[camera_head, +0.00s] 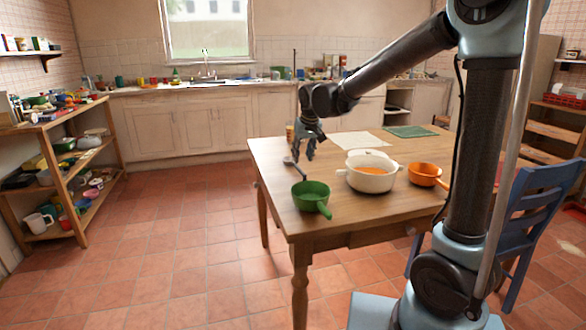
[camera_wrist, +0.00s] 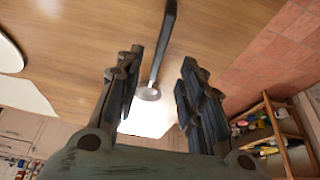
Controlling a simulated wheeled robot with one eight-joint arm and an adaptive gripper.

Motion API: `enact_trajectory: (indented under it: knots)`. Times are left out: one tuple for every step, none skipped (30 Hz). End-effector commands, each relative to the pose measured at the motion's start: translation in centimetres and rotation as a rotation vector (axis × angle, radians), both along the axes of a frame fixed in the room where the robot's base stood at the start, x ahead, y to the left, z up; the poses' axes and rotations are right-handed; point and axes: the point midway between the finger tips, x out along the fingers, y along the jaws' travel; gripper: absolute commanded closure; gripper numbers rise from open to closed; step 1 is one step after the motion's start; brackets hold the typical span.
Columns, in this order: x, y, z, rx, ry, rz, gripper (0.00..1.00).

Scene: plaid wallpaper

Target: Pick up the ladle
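The ladle has a long dark handle and a small round grey bowl (camera_wrist: 148,93). In the wrist view its bowl end shows between my fingers and the handle runs up to the top edge. In the head view the ladle (camera_head: 290,161) lies on the table near its left edge, partly hidden by my fingers. My gripper (camera_head: 303,152) hangs over that side of the table, fingers pointing down. In the wrist view my gripper (camera_wrist: 160,92) has its fingers spread apart, one on each side of the ladle, with nothing visibly grasped.
The wooden table (camera_head: 270,149) also holds a green pan (camera_head: 310,196), a white pot (camera_head: 370,178) with orange contents, an orange pan (camera_head: 425,173), a pale mat (camera_head: 358,141) and a green mat (camera_head: 410,131). A blue chair (camera_head: 535,205) stands at right, a loaded shelf (camera_head: 60,165) at left.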

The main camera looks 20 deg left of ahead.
Motion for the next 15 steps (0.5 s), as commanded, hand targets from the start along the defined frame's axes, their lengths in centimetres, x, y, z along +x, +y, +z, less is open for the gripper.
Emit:
enact_trajectory:
  knots:
    - [0.3, 0.2, -0.8, 0.0, 0.0, -0.001, 0.64]
    - [0.4, 0.3, -1.2, 0.0, 0.0, -0.001, 0.64]
    - [0.6, 0.4, -1.7, 0.0, 0.0, -0.001, 0.64]
    - [0.8, 0.5, -2.0, 0.0, 0.0, -0.001, 0.64]
    - [0.8, 0.5, -2.4, 0.0, 0.0, -0.001, 0.64]
    - [1.0, 0.6, -2.7, 0.0, 0.0, -0.001, 0.64]
    - [1.0, 0.7, -2.9, 0.0, 0.0, -0.001, 0.64]
    - [1.1, 0.7, -3.1, 0.0, 0.0, -0.001, 0.64]
    - [1.2, 0.8, -3.3, 0.0, 0.0, -0.001, 0.64]
    - [1.2, 0.8, -3.4, 0.0, 0.0, -0.001, 0.64]
    - [1.2, 0.8, -3.5, 0.0, 0.0, -0.001, 0.64]
    - [1.3, 0.8, -3.6, 0.0, 0.0, -0.001, 0.64]
    - [1.3, 0.8, -3.8, 0.0, 0.0, -0.001, 0.64]
    - [1.3, 0.9, -3.9, 0.0, 0.0, -0.001, 0.64]
    - [1.4, 0.9, -4.1, 0.0, 0.0, -0.001, 0.64]
